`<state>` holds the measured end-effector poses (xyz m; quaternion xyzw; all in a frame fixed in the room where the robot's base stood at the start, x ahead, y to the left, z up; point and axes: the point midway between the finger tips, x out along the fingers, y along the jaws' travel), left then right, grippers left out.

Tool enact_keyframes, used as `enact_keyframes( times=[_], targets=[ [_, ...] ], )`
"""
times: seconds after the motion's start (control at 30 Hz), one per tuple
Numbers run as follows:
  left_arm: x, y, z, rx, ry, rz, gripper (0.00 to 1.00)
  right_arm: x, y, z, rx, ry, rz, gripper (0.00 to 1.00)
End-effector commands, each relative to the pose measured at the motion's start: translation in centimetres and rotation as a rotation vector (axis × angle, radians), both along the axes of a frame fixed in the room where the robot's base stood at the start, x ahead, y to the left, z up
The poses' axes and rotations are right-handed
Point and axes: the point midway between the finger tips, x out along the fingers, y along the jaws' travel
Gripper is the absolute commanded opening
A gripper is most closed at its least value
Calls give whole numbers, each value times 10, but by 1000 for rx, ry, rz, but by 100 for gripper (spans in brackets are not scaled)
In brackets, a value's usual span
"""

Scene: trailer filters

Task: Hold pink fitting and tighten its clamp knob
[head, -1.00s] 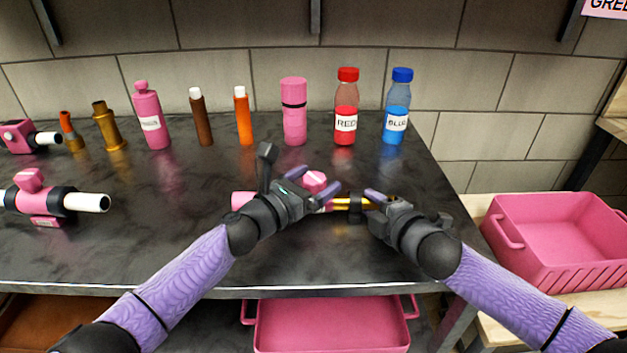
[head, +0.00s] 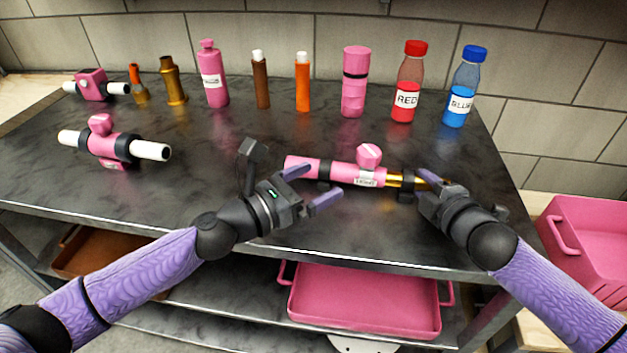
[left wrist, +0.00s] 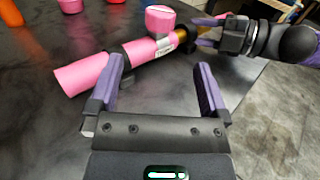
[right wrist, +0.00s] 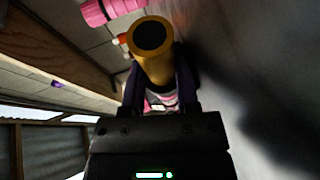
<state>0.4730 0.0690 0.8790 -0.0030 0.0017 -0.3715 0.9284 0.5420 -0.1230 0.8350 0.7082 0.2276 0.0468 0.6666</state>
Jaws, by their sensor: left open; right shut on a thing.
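The pink fitting (head: 338,171) lies sideways over the front middle of the dark table, with black bands, a pale label and a brass tube (head: 403,180) at its right end. Its pink clamp knob (head: 369,154) is on top. My right gripper (head: 428,182) is shut on the brass end; the right wrist view shows the hollow brass tube (right wrist: 152,55) between its fingers. My left gripper (head: 312,187) is open and empty, at the near side of the fitting's left half. In the left wrist view, the knob (left wrist: 160,20) lies beyond the open fingers. I cannot tell whether the fitting touches the table.
A second pink fitting with white ends (head: 104,142) lies at left. Bottles and tubes, including the red bottle (head: 408,85) and blue bottle (head: 465,90), stand along the back. Pink bins sit below (head: 365,305) and at right (head: 590,235). Table between fitting and bottles is clear.

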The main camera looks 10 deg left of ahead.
Motion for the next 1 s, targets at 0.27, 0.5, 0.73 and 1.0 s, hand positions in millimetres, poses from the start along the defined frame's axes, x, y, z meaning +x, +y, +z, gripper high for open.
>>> enact_keyframes(
  times=[0.27,0.5,0.73,1.0],
  targets=[
    [2,-37,-5,-22,-57,167,99,0,0,0,0,-1,0,0],
    [-24,-84,0,-21,-55,620,99,0,0,0,0,-1,0,0],
    [-33,-88,3,0,-2,786,99,0,0,0,0,-1,0,0],
    [37,-85,4,4,-6,790,99,0,0,0,0,-1,0,0]
  ],
)
